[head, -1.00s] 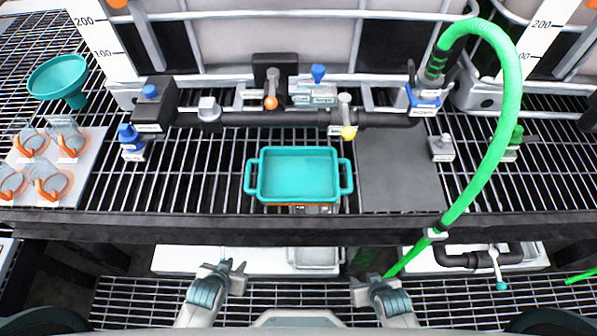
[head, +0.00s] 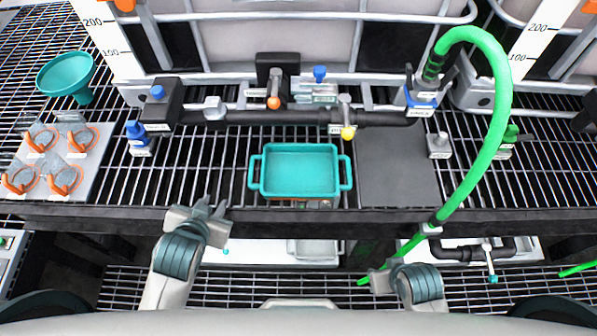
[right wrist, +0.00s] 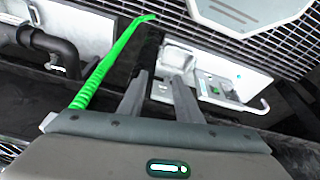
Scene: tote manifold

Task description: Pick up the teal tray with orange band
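The teal tray (head: 300,172) is rectangular with a loop handle on each short side. It sits level and looks empty on the dark grated deck, near its front edge, in the head view. A little orange shows under its front rim; the rest of the band is hidden. My left gripper (head: 212,207) is open and empty at the deck's front edge, left of and nearer than the tray's left handle, apart from it. My right gripper (head: 374,276) is below the deck edge, right of the tray. The right wrist view shows its two fingers (right wrist: 158,98) apart with nothing between them.
A black pipe manifold (head: 270,119) with valves runs behind the tray. A dark flat plate (head: 398,170) lies to its right. A green hose (head: 484,155) arches down at the right, passing near my right gripper. A teal funnel (head: 66,76) and a panel with orange-ringed cups (head: 80,178) stand left.

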